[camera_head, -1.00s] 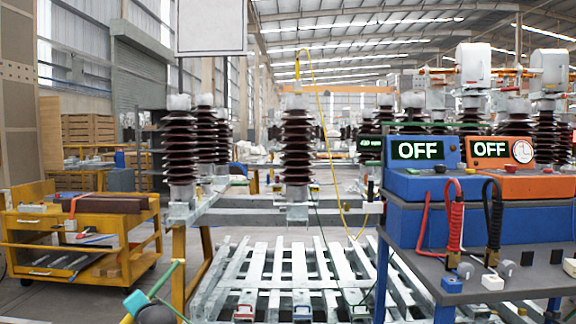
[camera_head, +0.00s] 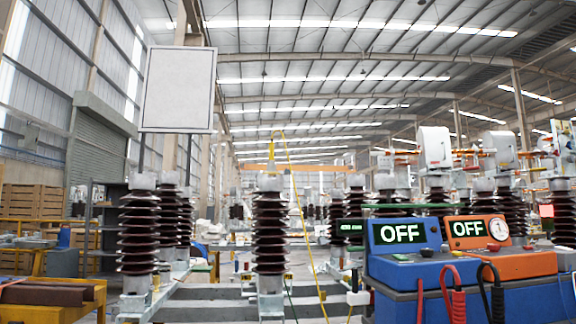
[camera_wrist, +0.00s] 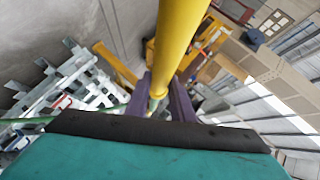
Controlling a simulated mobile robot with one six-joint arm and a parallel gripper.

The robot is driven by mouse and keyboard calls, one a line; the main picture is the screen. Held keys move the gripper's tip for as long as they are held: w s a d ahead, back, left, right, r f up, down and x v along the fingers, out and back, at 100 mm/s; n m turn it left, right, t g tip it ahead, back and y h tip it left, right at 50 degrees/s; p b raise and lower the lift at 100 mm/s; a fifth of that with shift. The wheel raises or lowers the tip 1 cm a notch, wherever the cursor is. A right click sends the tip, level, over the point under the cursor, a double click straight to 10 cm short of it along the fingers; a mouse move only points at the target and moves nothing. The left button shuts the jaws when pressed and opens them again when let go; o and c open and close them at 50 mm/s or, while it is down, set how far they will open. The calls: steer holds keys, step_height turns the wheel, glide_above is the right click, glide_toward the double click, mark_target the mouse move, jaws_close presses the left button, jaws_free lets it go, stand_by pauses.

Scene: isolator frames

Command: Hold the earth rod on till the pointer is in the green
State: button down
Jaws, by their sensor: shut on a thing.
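In the wrist view my gripper (camera_wrist: 161,100) is shut on a yellow rod (camera_wrist: 181,45), which runs up and out of the top of the picture. The purple fingers stand on either side of it. The gripper and rod are outside the head view. There, a yellow hook-like line (camera_head: 282,140) rises above the middle dark ribbed insulator (camera_head: 269,232), and a yellow cable runs down to its right. A small round dial (camera_head: 498,229) sits on the orange box (camera_head: 480,233); its pointer is too small to read. That box's display reads OFF.
A blue box (camera_head: 405,236), also reading OFF, stands beside the orange one, with red and black leads in front. A blank white board (camera_head: 180,90) stands above the left insulators. A yellow cart (camera_head: 70,305) is at lower left. Pale metal slats (camera_wrist: 75,75) show in the wrist view.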

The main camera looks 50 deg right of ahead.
steer(key=shift+d+r, duration=0.1)
steer(key=shift+d, duration=0.05)
steer(key=s+d+r+m+p, duration=0.1)
steer(key=s+d+r+p, duration=0.2)
steer(key=d+r+p, duration=0.75)
steer(key=s+d+r+h+p, duration=0.1)
steer(key=s+d+r+p, duration=0.2)
steer(key=d+r+p, duration=0.7)
steer(key=s+d+r+m+p, duration=0.1)
steer(key=s+d+r+p, duration=0.2)
steer(key=d+r+p, duration=0.75)
steer(key=s+d+r+p, duration=0.5)
steer(key=r+p, duration=0.3)
steer(key=r, duration=0.4)
steer(key=s+d+r+y+p, duration=0.1)
steer(key=s+d+r+p, duration=0.4)
steer(key=r, duration=0.7)
steer(key=s+d+r+n+g+p, duration=0.1)
steer(key=s+d+r+p, duration=0.4)
steer(key=s+r+p, duration=0.3)
step_height(320, 180, up, 5)
steer(key=p, duration=0.3)
steer(key=shift+s+d, duration=0.15)
steer(key=shift+d, duration=0.05)
steer(key=shift+f, duration=0.1)
steer(key=w+d+b, duration=0.2)
steer(key=w+d, duration=0.4)
steer(key=w, duration=0.1)
steer(key=shift+w+d, duration=0.2)
steer(key=shift+w, duration=0.15)
